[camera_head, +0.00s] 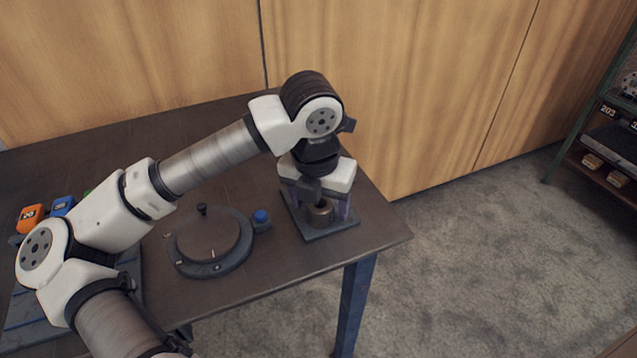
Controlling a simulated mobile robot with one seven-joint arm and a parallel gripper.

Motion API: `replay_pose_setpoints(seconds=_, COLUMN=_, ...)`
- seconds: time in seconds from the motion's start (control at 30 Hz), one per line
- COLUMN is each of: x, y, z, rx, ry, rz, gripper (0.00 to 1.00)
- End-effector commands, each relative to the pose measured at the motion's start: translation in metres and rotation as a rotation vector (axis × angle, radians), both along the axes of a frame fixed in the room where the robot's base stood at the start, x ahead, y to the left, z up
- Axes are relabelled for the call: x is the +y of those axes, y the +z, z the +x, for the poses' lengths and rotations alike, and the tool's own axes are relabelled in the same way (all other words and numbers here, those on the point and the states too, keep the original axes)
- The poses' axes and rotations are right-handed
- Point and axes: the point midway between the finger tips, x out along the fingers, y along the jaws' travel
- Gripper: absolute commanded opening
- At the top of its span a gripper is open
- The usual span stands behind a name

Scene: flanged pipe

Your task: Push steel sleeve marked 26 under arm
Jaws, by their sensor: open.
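A short brownish metal cylinder (320,213), which looks like the steel sleeve, stands on a dark base plate (338,232) near the table's right end. No number can be read on it. My gripper (311,192) is open and points down at the sleeve's upper left side; I cannot tell whether it touches. My wrist and hand hide most of what stands on the plate behind the sleeve. Purplish upright parts (346,208) show at the hand's edges. An arm over the sleeve cannot be made out.
A dark ring fixture (182,262) with a black knob (202,209) and a blue knob (261,216) lies on the dark table (290,262). Orange (30,217) and blue (63,205) blocks are at left. A wooden wall (400,90) stands close behind. A shelf (600,140) stands far right.

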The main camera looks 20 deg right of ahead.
Motion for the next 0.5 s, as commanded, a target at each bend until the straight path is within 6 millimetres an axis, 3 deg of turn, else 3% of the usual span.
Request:
replay_pose_setpoints(seconds=0.43, x=-0.0008, y=-0.0090, z=0.0007, rx=-0.001, ry=-0.001, rz=0.001, gripper=0.66)
replay_pose_setpoints(seconds=0.5, x=-0.0008, y=-0.0090, z=0.0007, rx=-0.001, ry=-0.001, rz=0.001, gripper=0.57)
